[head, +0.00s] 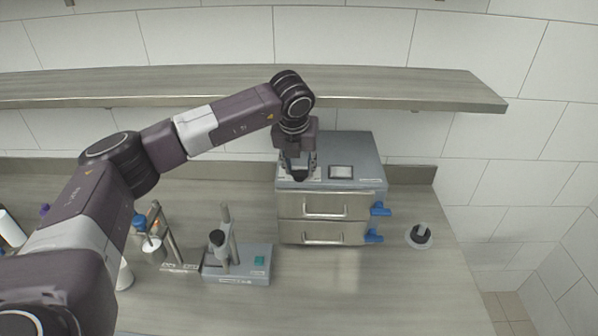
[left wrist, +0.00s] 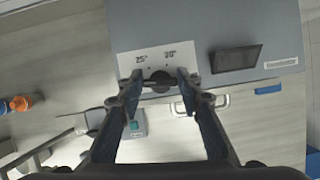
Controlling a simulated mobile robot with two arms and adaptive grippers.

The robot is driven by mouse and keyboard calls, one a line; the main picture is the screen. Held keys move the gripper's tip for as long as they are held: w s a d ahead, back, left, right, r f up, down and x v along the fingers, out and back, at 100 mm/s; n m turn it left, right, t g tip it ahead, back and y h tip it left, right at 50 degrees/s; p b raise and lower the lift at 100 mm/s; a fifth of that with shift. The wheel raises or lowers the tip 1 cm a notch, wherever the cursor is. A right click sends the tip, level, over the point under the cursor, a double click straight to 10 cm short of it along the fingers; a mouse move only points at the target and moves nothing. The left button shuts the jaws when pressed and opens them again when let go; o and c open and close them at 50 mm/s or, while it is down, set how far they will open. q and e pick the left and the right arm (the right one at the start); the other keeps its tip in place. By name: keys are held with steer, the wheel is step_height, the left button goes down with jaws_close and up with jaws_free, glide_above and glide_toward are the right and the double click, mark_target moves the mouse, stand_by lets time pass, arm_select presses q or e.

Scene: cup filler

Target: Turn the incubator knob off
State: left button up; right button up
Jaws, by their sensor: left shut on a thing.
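The incubator (head: 358,148) is a grey box with two drawers at the back of the counter. Its dark round knob (left wrist: 160,82) shows in the left wrist view, on a white label with the marks 25° and 20°. My left gripper (head: 298,172) points down over the left part of the incubator's top. In the left wrist view my left gripper (left wrist: 159,85) has a finger on each side of the knob and is shut on it. In the head view the fingers hide most of the knob. My right gripper is not in view.
A small dark screen (head: 341,172) is right of the knob. Blue handles (head: 380,209) stick out at the incubator's right side. A device with a grey base (head: 238,272) stands in front left. A shelf (head: 400,88) runs behind. The front right counter is clear.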

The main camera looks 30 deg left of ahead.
arm_select(q)
steer(key=shift+f+n+y+b, duration=0.15)
steer(key=shift+n+y+b, duration=0.15)
steer(key=shift+n+b, duration=0.3)
steer(key=o, duration=1.2)
steer(key=shift+c, duration=0.2)
steer(key=shift+r, duration=0.25)
steer(key=v, duration=1.1)
steer(key=shift+d+r, duration=0.15)
steer(key=shift+r, duration=0.25)
steer(key=shift+s+f, duration=0.1)
steer(key=shift+s, duration=0.05)
